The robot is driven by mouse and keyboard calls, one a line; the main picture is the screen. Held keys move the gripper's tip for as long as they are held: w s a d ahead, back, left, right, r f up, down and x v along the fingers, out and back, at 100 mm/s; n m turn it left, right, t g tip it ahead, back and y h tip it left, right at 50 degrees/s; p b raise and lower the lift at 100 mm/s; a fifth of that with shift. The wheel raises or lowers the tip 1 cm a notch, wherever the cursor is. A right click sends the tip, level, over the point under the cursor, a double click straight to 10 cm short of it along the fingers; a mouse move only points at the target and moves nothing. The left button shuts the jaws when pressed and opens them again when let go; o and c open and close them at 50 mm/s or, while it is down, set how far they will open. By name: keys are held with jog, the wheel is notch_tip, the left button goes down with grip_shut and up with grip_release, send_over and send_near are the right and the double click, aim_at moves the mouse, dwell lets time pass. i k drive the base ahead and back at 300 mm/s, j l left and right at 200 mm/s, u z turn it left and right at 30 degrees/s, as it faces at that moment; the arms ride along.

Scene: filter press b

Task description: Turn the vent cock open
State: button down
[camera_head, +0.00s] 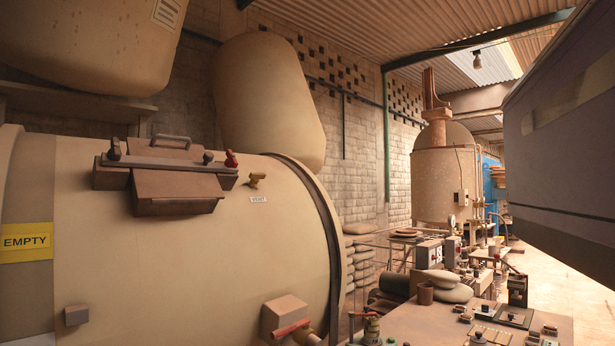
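The vent cock (256,181) is a small brass-coloured fitting on the upper curved side of the big cream tank (150,260). A small white label (258,199) reading VENT sits just below it. The cock's handle is small in this view, and I cannot tell whether it stands open or closed. My gripper does not show in this view, and nothing is touching the cock.
Left of the cock is a brown hatch (175,185) with clamps and a red knob (231,159). A red-handled valve (290,330) sits low on the tank. A cluttered bench (415,322) stands at lower right. Open floor (560,268) lies beyond it.

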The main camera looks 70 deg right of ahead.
aim_at(255, 177)
jog(key=z, duration=1.25)
